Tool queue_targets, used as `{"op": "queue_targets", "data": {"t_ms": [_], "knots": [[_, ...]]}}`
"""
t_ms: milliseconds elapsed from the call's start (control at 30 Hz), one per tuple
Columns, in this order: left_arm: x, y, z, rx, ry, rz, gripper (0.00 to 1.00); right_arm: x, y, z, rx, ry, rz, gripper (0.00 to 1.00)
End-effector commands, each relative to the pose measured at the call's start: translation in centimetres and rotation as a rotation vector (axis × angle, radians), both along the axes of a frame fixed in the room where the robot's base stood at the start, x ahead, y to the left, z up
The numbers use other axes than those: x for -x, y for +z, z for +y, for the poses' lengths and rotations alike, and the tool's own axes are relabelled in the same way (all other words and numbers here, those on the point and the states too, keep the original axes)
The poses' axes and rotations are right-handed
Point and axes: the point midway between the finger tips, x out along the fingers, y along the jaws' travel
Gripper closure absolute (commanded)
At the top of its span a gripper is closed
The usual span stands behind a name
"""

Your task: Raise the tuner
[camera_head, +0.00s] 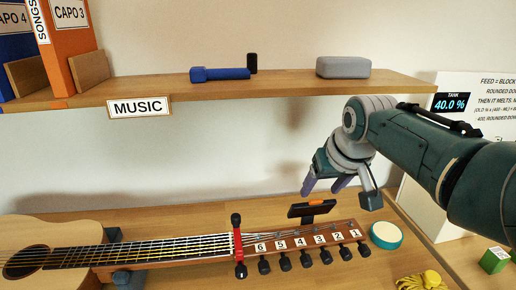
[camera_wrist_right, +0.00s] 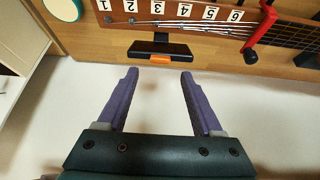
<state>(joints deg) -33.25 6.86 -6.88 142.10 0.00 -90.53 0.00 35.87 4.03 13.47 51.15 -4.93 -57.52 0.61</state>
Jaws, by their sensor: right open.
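The tuner, a small black device (camera_head: 310,209) with an orange strip, stands just behind the guitar's headstock (camera_head: 318,241) with its numbered pegs. It also shows in the right wrist view (camera_wrist_right: 180,49), with the orange strip towards my gripper. My right gripper (camera_head: 322,187) is open and empty, with purple fingers pointing down, just above and behind the tuner. In the right wrist view the fingertips (camera_wrist_right: 159,73) are either side of the orange strip, apart from it. How the tuner is attached is hidden. My left gripper is not in view.
A red capo (camera_head: 238,246) clamps the guitar neck. A teal-rimmed round container (camera_head: 386,235), yellow cord (camera_head: 424,281) and green block (camera_head: 494,260) lie to the right. A wooden shelf (camera_head: 280,86) with a blue object (camera_head: 220,74) and grey box (camera_head: 343,67) overhangs the bench.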

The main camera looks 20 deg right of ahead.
Motion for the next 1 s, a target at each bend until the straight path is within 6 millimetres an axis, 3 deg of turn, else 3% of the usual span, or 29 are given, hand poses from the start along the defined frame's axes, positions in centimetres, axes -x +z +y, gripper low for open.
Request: {"op": "queue_targets", "data": {"t_ms": [100, 433, 833, 933, 1000], "knots": [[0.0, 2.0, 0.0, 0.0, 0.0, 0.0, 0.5, 1.0, 2.4, 0.2, 0.001, 0.0, -0.003, 0.32], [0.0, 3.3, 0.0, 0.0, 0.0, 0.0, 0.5, 2.9, 5.6, 0.7, 0.001, 0.0, -0.003, 0.32], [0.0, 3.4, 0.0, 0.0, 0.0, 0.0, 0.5, 3.2, 6.1, 0.8, 0.0, 0.0, -0.002, 0.32], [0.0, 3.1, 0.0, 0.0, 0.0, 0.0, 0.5, 3.4, 5.7, 0.3, 0.03, 0.016, 0.001, 0.43], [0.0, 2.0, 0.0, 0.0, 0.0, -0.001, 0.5, 4.1, 4.6, -1.3, 0.144, 0.08, 0.014, 0.51]]}}
